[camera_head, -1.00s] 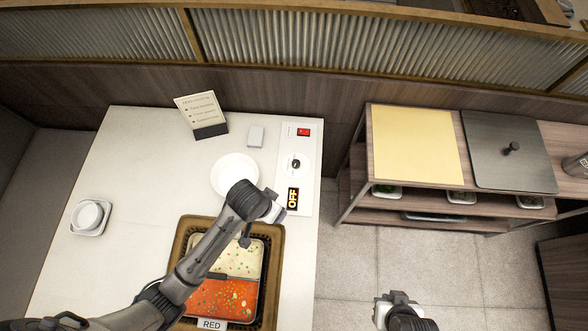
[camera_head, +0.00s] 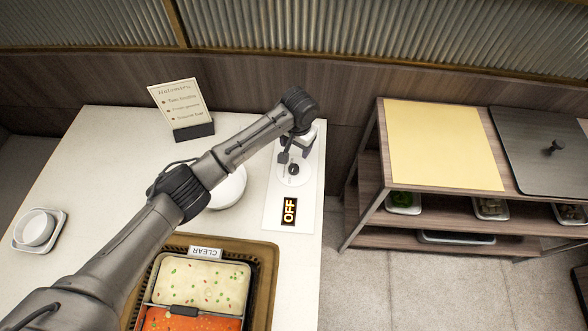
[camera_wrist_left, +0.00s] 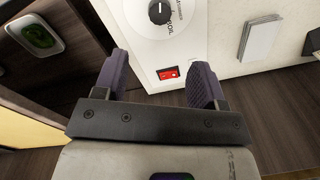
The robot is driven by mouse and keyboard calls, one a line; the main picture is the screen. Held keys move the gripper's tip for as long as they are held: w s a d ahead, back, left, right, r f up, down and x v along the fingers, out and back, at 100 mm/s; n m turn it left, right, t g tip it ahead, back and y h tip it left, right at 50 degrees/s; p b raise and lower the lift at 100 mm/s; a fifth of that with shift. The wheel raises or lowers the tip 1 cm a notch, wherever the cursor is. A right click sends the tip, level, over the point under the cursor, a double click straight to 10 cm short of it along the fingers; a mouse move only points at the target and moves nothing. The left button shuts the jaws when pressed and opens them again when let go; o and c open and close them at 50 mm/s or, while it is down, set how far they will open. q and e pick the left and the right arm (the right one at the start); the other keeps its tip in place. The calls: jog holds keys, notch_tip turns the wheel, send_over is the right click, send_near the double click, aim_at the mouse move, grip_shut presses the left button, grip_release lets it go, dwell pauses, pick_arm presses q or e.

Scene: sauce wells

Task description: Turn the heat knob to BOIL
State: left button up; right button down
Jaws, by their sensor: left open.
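The heat knob (camera_head: 293,169) is a small black dial on a white panel (camera_head: 273,203) at the table's right side; a display (camera_head: 289,211) below it reads OFF. In the left wrist view the knob (camera_wrist_left: 159,11) shows at the top edge, with small lettering around it that seems to include BOIL. My left gripper (camera_head: 291,152) is over the panel, just behind the knob. The right gripper is out of view.
The two-part pot (camera_head: 254,291) with a CLEAR label sits in front. A white bowl (camera_head: 232,188) is partly under my left arm. A menu stand (camera_head: 181,110) is at the back and small dishes (camera_head: 37,229) at the left. A shelf unit (camera_head: 369,190) stands right.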

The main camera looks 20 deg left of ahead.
aim_at(294, 168)
pick_arm(q)
jog(key=f+b, duration=0.1)
jog(key=f, duration=0.3)
jog(key=f+b, duration=0.1)
jog(key=f, duration=0.3)
jog(key=f+b, duration=0.1)
jog(key=f, duration=0.3)
jog(key=shift+a+f, duration=0.3)
jog(key=shift+f, duration=0.05)
jog(key=shift+c, duration=1.4)
jog(key=c, duration=0.6)
